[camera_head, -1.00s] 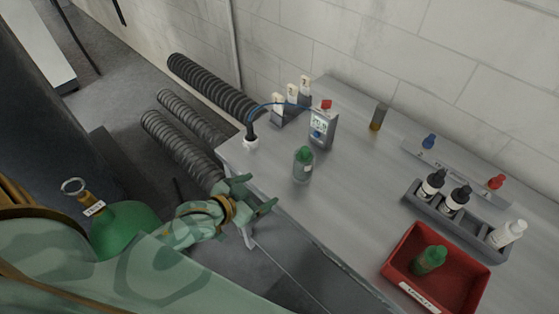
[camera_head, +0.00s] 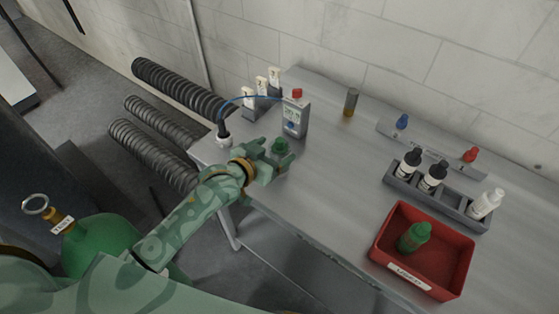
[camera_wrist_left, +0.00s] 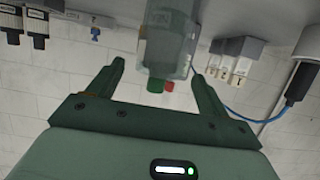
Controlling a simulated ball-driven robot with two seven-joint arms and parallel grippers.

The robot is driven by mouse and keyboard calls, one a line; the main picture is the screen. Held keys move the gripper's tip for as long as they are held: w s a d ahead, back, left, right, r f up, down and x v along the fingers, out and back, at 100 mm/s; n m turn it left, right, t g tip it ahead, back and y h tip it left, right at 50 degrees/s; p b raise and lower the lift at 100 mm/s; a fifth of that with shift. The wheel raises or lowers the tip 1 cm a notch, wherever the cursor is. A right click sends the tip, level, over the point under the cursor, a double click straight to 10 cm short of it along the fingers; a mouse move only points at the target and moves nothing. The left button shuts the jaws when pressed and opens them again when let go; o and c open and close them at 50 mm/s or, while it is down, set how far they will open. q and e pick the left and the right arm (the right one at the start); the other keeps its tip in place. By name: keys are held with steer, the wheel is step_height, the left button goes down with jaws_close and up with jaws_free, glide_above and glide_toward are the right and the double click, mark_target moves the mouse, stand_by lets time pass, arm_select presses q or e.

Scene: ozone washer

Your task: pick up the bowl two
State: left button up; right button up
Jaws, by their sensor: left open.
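I see no bowl in either view. A small green-capped bottle (camera_head: 279,146) stands on the bench near its left end, its body mostly hidden by my left gripper. My left gripper (camera_head: 277,153) is open, with its fingers beside the bottle. In the left wrist view, the bottle (camera_wrist_left: 166,38) appears inverted between the spread fingers of the gripper (camera_wrist_left: 158,71), with a gap on each side. A second green bottle (camera_head: 414,237) is in the red tray (camera_head: 383,243) at the right. My right gripper is not in view.
A meter with a red top (camera_head: 295,118) stands just behind the bottle. A holder with white-topped items (camera_head: 262,97) and a blue cable are at the back left. A grey rack (camera_head: 456,205) holds dropper bottles. The middle of the bench (camera_head: 330,175) is clear.

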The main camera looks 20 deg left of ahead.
mark_target(277, 149)
arm_select(q)
steer(key=x, duration=0.3)
steer(key=shift+w+d+f, duration=0.1)
steer(key=shift+f, duration=0.05)
steer(key=c, duration=1.5)
steer(key=shift+r, duration=0.2)
